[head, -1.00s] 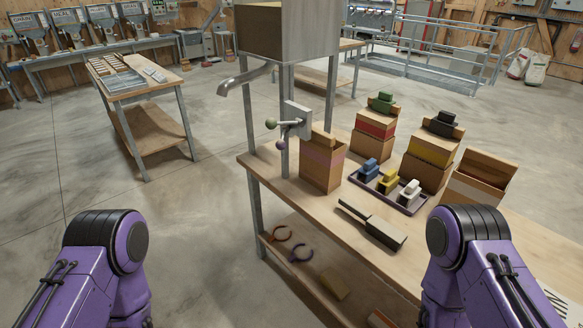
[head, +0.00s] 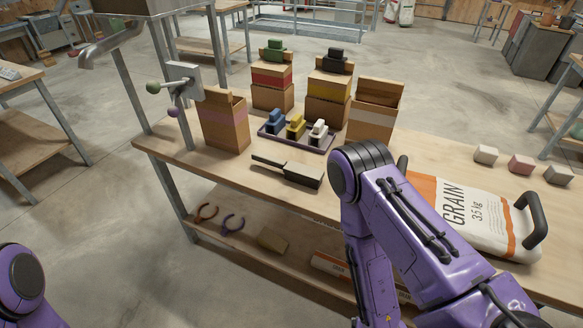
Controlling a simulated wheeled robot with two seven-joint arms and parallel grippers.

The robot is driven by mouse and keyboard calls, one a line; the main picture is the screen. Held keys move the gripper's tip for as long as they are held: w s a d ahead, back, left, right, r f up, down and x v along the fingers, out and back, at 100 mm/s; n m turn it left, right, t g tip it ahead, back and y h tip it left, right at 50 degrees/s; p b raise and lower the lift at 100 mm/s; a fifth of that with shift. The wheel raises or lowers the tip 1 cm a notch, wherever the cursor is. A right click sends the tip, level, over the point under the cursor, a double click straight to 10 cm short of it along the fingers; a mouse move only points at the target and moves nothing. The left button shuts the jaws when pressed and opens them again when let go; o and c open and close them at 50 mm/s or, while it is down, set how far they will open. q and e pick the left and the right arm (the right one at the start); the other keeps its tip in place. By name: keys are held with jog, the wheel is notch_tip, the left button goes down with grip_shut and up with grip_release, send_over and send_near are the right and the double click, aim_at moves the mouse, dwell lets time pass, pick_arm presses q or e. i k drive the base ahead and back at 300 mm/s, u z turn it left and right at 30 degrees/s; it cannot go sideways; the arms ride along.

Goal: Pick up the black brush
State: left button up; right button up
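A long black brush (head: 290,171) lies flat on the wooden workbench (head: 215,172), in front of a small dark tray (head: 318,148). Neither of my grippers is in the head view. My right arm shows over the front of the bench, to the right of the brush, and only a piece of my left arm shows at the lower left.
The tray holds blue (head: 276,121), yellow (head: 295,127) and white (head: 318,132) pieces. Open cardboard boxes (head: 226,122) stand behind and beside it. A grain bag (head: 465,215) lies at right, with small blocks (head: 520,164) behind. Metal posts and a lever stand at left.

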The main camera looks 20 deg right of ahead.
aim_at(312, 177)
jog(key=u, duration=0.25)
jog(key=i, duration=0.8)
jog(key=z, duration=1.4)
